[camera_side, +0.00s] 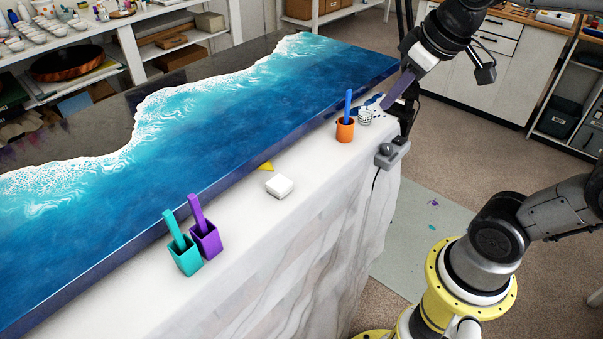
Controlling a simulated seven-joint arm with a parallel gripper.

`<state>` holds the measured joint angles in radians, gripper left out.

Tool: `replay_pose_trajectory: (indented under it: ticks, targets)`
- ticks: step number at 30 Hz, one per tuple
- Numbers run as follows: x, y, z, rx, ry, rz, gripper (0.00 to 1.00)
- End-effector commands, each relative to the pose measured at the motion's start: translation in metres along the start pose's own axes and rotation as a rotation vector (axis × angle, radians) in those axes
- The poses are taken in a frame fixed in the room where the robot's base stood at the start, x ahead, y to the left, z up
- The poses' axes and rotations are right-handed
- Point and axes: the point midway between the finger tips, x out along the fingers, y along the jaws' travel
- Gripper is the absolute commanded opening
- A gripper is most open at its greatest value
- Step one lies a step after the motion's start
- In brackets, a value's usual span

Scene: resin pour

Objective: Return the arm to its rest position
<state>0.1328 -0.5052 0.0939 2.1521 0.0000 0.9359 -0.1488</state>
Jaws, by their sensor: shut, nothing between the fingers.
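My gripper (391,103) is at the upper right, at the end of my arm, pointing down and left over the right end of the table. Its narrow, dark fingers look closed, with no object visible in them. It is close to a small white patterned cup (365,117) and an orange cup (345,131) holding a blue stick (348,104). I cannot tell the exact gap between fingers and cup. My arm reaches in from the right edge, above the floor beside the table.
A blue-and-white resin panel (240,130) covers much of the table. Teal (187,258) and purple (207,241) holders with sticks stand at its front edge, near a white block (279,186) and yellow piece (266,165). A grey device (391,153) hangs at the table's right corner.

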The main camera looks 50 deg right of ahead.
Motion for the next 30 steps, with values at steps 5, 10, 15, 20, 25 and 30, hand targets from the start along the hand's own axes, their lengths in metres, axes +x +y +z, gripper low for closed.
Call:
replay_pose_trajectory:
  ticks: [5, 10, 15, 20, 25, 30]
  targets:
    - [-0.012, -0.033, 0.062, -0.045, 0.07, -0.051, 0.0]
    - [0.003, -0.037, 0.097, -0.005, 0.044, -0.059, 0.0]
    - [0.007, -0.037, 0.102, 0.021, 0.028, -0.06, 0.0]
    - [0.007, -0.037, 0.102, 0.021, 0.028, -0.06, 0.0]
    - [0.007, -0.037, 0.102, 0.021, 0.028, -0.06, 0.0]
    - [0.007, -0.037, 0.102, 0.021, 0.028, -0.06, 0.0]
